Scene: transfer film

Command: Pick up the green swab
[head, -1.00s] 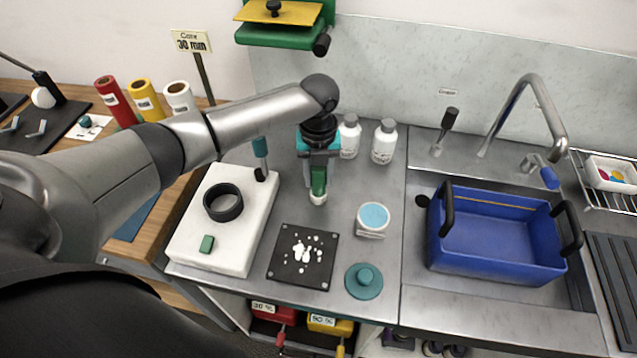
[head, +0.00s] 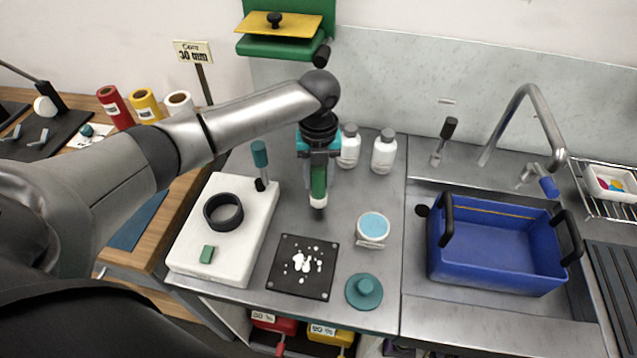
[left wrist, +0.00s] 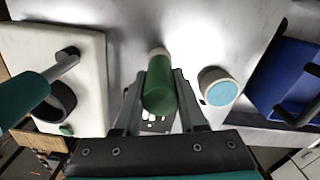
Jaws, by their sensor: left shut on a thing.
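The green swab (head: 318,184) is a green cylinder with a white tip at its lower end. My left gripper (head: 318,172) is shut on its green part and holds it upright, white tip down, over the steel counter. In the left wrist view the green swab (left wrist: 159,88) sits between the two fingers of my left gripper (left wrist: 160,95). I cannot tell for certain whether the tip touches the counter. My right gripper is not in view.
A white block (head: 200,258) with a black ring (head: 223,226) stands left. A black plate (head: 282,280) with white bits lies in front. A blue-topped jar (head: 372,243), teal knobbed disc (head: 364,304) and white bottles (head: 383,155) are nearby. A blue crate (head: 480,283) stands right.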

